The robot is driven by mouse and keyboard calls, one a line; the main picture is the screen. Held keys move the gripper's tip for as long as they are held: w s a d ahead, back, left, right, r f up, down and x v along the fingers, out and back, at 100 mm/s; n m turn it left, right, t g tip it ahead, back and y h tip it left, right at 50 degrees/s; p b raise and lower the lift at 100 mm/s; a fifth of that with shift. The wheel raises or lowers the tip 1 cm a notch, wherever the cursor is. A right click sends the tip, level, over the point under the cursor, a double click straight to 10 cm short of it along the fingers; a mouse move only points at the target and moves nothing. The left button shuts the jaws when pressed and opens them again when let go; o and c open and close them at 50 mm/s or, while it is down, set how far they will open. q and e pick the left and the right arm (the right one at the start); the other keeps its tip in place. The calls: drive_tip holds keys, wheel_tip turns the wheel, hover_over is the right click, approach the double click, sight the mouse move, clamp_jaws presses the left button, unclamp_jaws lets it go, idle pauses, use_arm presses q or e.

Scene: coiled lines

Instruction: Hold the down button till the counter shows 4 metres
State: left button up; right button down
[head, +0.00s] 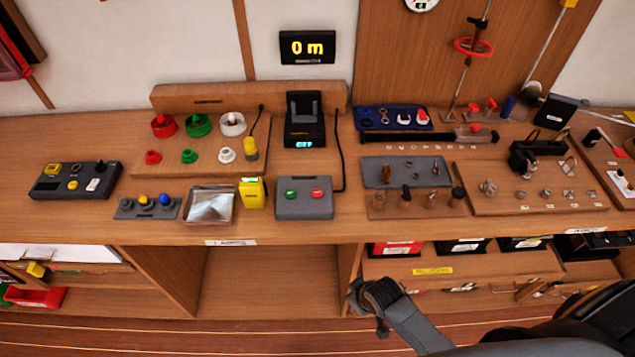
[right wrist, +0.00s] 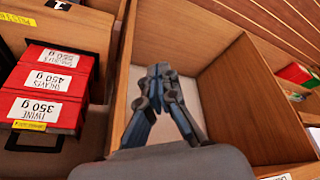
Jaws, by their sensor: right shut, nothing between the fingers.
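The counter (head: 307,47) on the back wall is a black display reading "0 m" in yellow. A grey box (head: 304,207) on the bench has a green button (head: 291,194) and a red button (head: 317,193). A dark control box (head: 75,187) at the left has a yellow button, a knob and a white switch. I cannot read which button is marked down. My right gripper (head: 366,297) is shut and empty, below the bench's front edge, away from both boxes. It also shows in the right wrist view (right wrist: 158,73), in front of an open shelf compartment. My left gripper is out of view.
A black device (head: 303,135) with a lit display stands behind the grey box. A yellow gadget (head: 252,193) and a clear tray (head: 209,205) lie left of it. Tools and fittings crowd the bench's right side. Labelled red boxes (right wrist: 46,88) sit on the shelf below.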

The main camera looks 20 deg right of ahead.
drive_tip(key=w+a+r+n+t+y+p, duration=0.1)
drive_tip(key=w+a+r, duration=0.1)
drive_tip(key=r, duration=0.6)
drive_tip(key=w+a+r+n+p, duration=0.1)
drive_tip(key=w+r, duration=0.2)
drive_tip(key=r, duration=0.5)
drive_tip(key=w+a+r+n+t+y+p, duration=0.1)
drive_tip(key=w+a+r+n+p, duration=0.1)
drive_tip(key=r, duration=0.6)
wheel_tip(320, 180, up, 8)
drive_tip(key=n+t+y, duration=0.1)
drive_tip(key=n+t, duration=0.1)
drive_tip(key=n, duration=0.4)
hover_over(320, 195)
wheel_tip(320, 195, down, 8)
drive_tip(key=b, duration=0.7)
drive_tip(key=shift+w, duration=0.1)
drive_tip(key=shift+f, duration=0.4)
drive_tip(key=shift+f, duration=0.45)
